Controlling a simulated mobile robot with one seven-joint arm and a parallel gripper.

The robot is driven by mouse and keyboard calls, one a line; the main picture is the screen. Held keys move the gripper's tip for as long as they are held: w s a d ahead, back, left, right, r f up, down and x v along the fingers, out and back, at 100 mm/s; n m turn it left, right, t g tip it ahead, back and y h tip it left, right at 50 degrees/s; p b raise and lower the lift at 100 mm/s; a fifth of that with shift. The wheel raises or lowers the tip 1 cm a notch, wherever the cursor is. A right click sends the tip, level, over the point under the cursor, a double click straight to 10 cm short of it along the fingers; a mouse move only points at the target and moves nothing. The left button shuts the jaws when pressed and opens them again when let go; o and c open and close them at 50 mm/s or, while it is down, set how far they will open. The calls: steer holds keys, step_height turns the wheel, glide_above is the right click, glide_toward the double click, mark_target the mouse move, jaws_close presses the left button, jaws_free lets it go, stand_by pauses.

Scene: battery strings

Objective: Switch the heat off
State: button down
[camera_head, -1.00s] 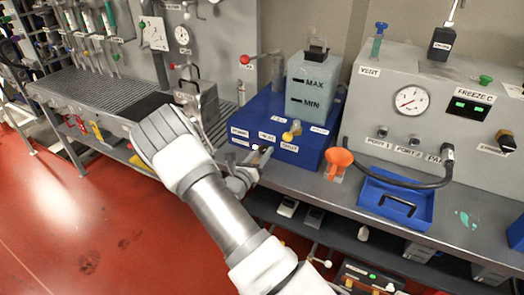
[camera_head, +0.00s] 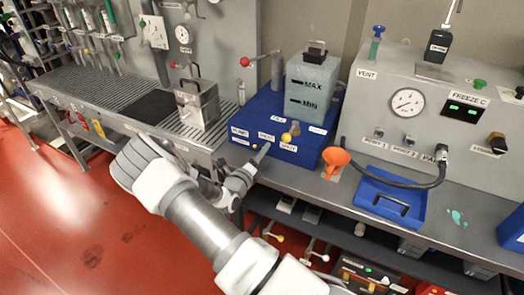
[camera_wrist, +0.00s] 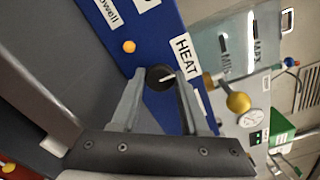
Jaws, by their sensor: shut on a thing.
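The blue bath unit (camera_head: 262,110) stands on the bench with a translucent tank (camera_head: 312,92) marked MAX and MIN on top. In the wrist view, a small round black knob (camera_wrist: 156,82) with a white pointer line sits on its blue front beside the HEAT label (camera_wrist: 186,55). The pointer line is directed toward the label. My gripper (camera_wrist: 160,79) is shut on this knob, one finger on each side. In the head view my gripper (camera_head: 261,154) reaches the unit's front from the lower left, and its fingers hide the knob.
A yellow ball knob (camera_head: 286,138) is close to the right of my gripper; it also shows in the wrist view (camera_wrist: 238,103). An orange funnel (camera_head: 336,157) and a blue tray (camera_head: 390,200) are further right. A metal box (camera_head: 198,104) stands to the left.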

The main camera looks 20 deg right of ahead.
stand_by(0.3)
steer(key=shift+c, duration=2.2)
jaws_free()
steer(key=v, duration=1.7)
steer(key=shift+s+a+b, duration=0.2)
steer(key=shift+b, duration=0.15)
